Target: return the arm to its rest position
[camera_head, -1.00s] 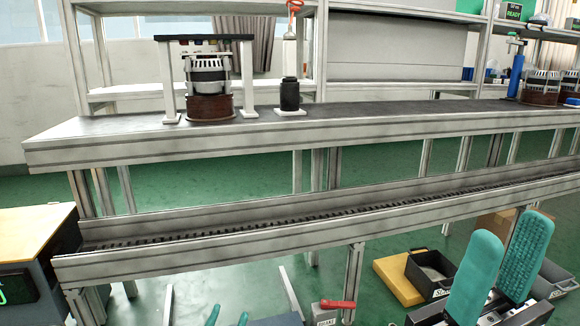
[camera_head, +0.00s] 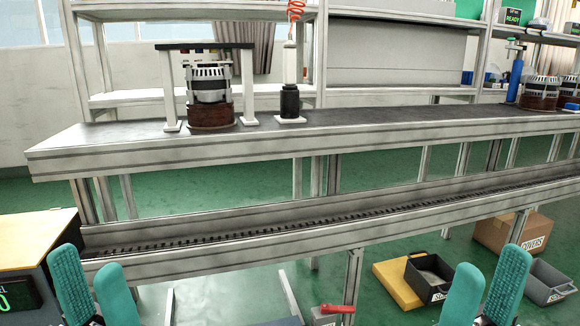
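My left gripper (camera_head: 92,290) shows at the bottom left of the head view, with two teal fingers spread apart and nothing between them. My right gripper (camera_head: 484,294) shows at the bottom right, also with its teal fingers apart and empty. Both are in front of the workbench and touch nothing that I can see. The lower parts of both grippers and the arms are cut off by the picture's bottom edge.
The long workbench (camera_head: 90,158) carries an alternator (camera_head: 209,84) on a brown base under a frame, and a black cylindrical tool (camera_head: 290,101). A conveyor rail (camera_head: 250,238) runs below.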

